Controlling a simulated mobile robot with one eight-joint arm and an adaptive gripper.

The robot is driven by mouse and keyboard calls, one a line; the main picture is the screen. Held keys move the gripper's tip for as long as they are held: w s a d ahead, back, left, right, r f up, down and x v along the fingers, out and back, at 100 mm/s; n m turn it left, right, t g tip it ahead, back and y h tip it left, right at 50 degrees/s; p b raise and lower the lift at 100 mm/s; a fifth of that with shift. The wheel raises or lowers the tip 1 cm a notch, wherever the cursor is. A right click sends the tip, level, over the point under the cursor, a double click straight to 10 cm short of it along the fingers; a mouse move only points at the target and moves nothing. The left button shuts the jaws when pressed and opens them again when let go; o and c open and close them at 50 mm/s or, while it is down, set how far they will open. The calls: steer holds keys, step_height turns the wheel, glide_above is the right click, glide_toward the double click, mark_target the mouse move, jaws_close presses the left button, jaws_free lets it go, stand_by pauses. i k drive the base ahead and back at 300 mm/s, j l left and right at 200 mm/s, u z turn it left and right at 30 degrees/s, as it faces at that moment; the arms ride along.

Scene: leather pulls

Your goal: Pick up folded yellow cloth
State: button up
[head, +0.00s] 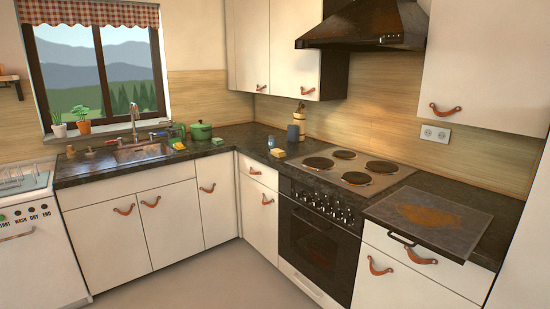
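I cannot tell for sure which item is the folded yellow cloth. A third yellow item (178,146) lies at the right side of the sink. All are too small to tell cloth from sponge. My gripper is not in view.
The stove (345,170) has several dark burners. A dark board (428,222) lies on the right counter, its handle over the front edge. The floor (215,280) in front is clear.

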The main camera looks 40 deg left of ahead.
mark_target(280, 154)
steer(key=u, duration=1.4)
